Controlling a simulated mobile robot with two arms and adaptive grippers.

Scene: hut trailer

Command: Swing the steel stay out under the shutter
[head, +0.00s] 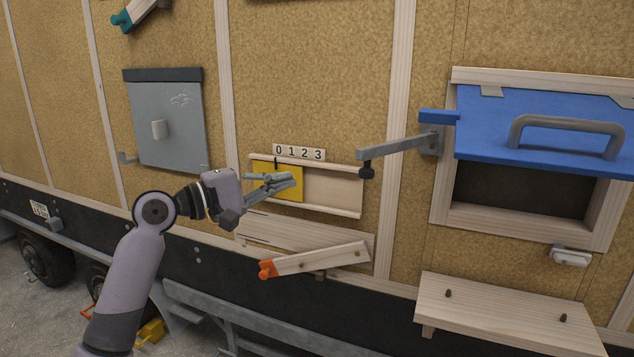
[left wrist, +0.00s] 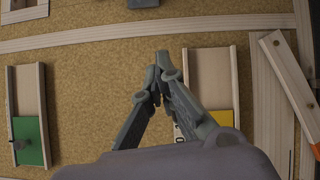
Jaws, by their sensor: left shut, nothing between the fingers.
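The blue shutter (head: 545,110) with a grey handle (head: 565,128) hangs at the right over a framed dark opening (head: 520,198); its lower edge is above the bottom of the opening. The steel stay (head: 398,147) is a grey bar on a bracket left of the frame. It extends leftward from the bracket, with a dark knob (head: 367,172) hanging at its free end. My left gripper (head: 298,179) is shut and empty, left of the knob and apart from it, in front of the yellow sliding panel. Its closed fingers (left wrist: 161,68) also show in the left wrist view. My right gripper is out of view.
A yellow panel (head: 287,193) sits in a wooden track under number tiles (head: 298,153). A wooden bar with an orange end (head: 318,260) lies below. A wooden shelf with pegs (head: 500,312) juts out at lower right. A grey hatch (head: 168,125) is at left.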

